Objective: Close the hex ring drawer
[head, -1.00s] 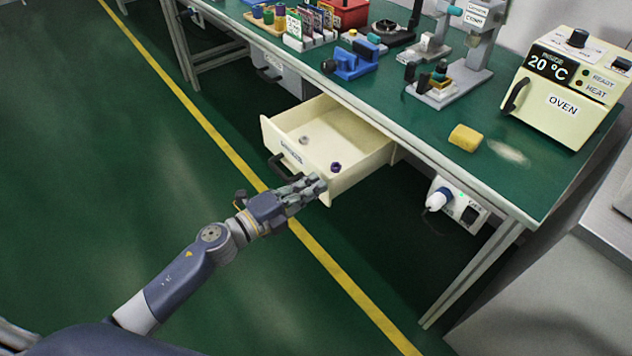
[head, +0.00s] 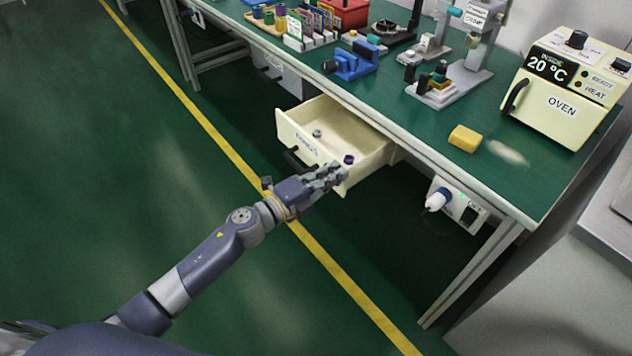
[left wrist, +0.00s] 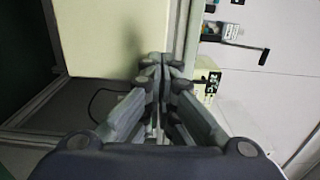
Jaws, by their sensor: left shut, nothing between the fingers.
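The cream drawer (head: 304,147) hangs partly open under the green workbench, with a dark handle (head: 299,160) and a label on its front. A grey ring (head: 317,133) and a purple ring (head: 348,159) lie inside it. My left gripper (head: 338,176) is shut and empty at the right end of the drawer front; it hides that corner. In the left wrist view the shut fingers (left wrist: 160,68) are beside the cream drawer front (left wrist: 112,38). I cannot tell whether they touch it. My right gripper is not in view.
The green workbench (head: 420,130) carries an oven (head: 562,98), a yellow block (head: 464,138), a blue fixture (head: 352,62) and a grey press (head: 468,75). A socket box with a white plug (head: 437,200) hangs under the bench, right of the drawer. The floor in front is clear.

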